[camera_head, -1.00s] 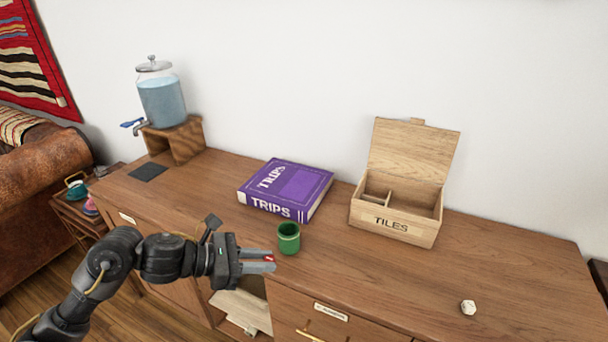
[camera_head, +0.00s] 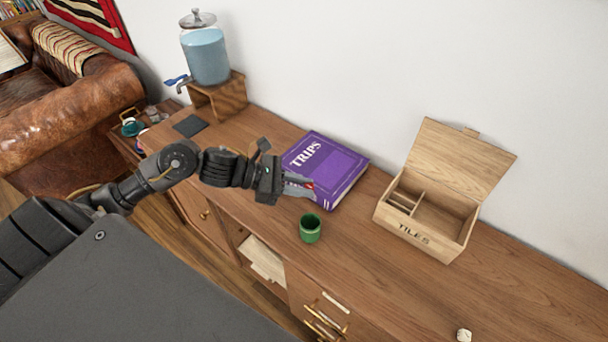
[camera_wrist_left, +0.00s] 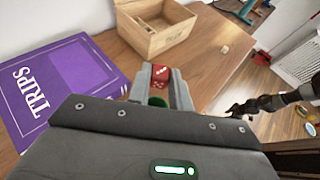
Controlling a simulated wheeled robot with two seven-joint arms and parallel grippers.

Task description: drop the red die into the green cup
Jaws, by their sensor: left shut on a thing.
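My left gripper (camera_head: 304,189) is shut on the red die (camera_head: 309,184), which shows white pips between the fingertips in the left wrist view (camera_wrist_left: 160,76). The green cup (camera_head: 310,229) stands upright on the wooden cabinet top, its mouth open. In the head view the die appears just above the cup in the picture, with the purple book behind it. In the left wrist view a bit of the green cup (camera_wrist_left: 157,101) shows between the fingers, below the die. My right gripper (camera_wrist_left: 240,109) is small and dark at the right of that view; its jaws are unclear.
The purple TRIPS book (camera_head: 325,168) lies behind the cup. An open wooden TILES box (camera_head: 428,235) stands to the right, and a small whitish die (camera_head: 464,335) lies near the front edge. A water dispenser (camera_head: 206,55) stands at the back left. Cabinet top right of the cup is clear.

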